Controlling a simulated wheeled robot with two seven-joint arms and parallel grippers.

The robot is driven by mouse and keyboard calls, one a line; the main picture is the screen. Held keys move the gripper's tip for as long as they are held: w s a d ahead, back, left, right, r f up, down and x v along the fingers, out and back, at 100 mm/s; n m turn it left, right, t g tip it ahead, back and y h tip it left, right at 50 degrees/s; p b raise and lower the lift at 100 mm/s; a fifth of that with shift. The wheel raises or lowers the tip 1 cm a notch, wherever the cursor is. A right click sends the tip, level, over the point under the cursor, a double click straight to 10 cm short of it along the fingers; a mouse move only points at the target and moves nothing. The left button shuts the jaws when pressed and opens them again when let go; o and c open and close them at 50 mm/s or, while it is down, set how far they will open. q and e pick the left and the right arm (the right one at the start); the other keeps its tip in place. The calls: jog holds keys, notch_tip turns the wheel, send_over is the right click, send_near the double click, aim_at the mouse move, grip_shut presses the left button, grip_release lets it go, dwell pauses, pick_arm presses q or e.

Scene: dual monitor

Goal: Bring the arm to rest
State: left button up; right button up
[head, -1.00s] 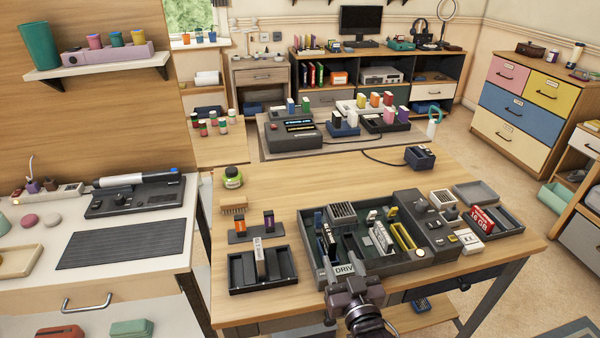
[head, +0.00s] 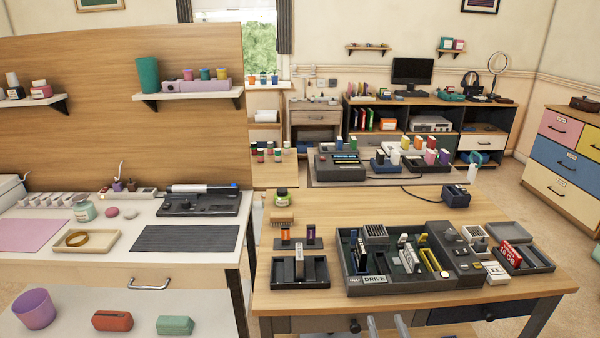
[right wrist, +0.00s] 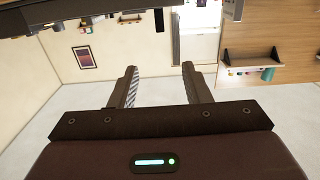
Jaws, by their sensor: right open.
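My right gripper (head: 387,325) shows only as two pale fingertips at the bottom edge of the head view, in front of the wooden table (head: 345,210). The rest of that arm is out of the picture. In the right wrist view the gripper (right wrist: 160,82) has its two fingers spread apart, with nothing between them. That view shows the room upside down, with wall and a shelf beyond the fingers. My left gripper is in neither view.
The table carries a dark drive tray (head: 375,281), a small black tray (head: 300,283), a red box (head: 514,255) and a green-lidded jar (head: 281,197). A white desk (head: 205,232) stands at the left. Drawer fronts lie under the table's front edge near my fingertips.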

jog(key=s+d+f+n+g+p, duration=0.1)
jog(key=s+f+g, duration=0.25)
jog(key=f, duration=0.75)
jog(key=s+d+f+g+p, duration=0.1)
jog(key=s+d+f+g, duration=0.3)
jog(key=f, duration=0.8)
jog(key=s+a+f+n+g, duration=0.15)
jog(key=s+f, duration=0.35)
jog(key=f, duration=0.6)
pick_arm(q)
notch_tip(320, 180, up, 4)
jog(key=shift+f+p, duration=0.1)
jog(key=shift+p, duration=0.85)
pick_arm(e)
jog(key=s+f+g, duration=0.2)
jog(key=s+f, duration=0.2)
jog(key=s, duration=0.5)
jog(key=s+d+f+g, duration=0.1)
jog(key=s+f+g, duration=0.2)
jog(key=s, duration=0.6)
jog(key=s+f+g, duration=0.3)
jog(key=s+f, duration=0.4)
jog(key=s, duration=0.2)
jog(key=shift+s+d+f+h, duration=0.25)
jog(key=shift+d+h, duration=0.05)
jog(key=shift+d, duration=0.05)
jog(key=shift+m, duration=0.25)
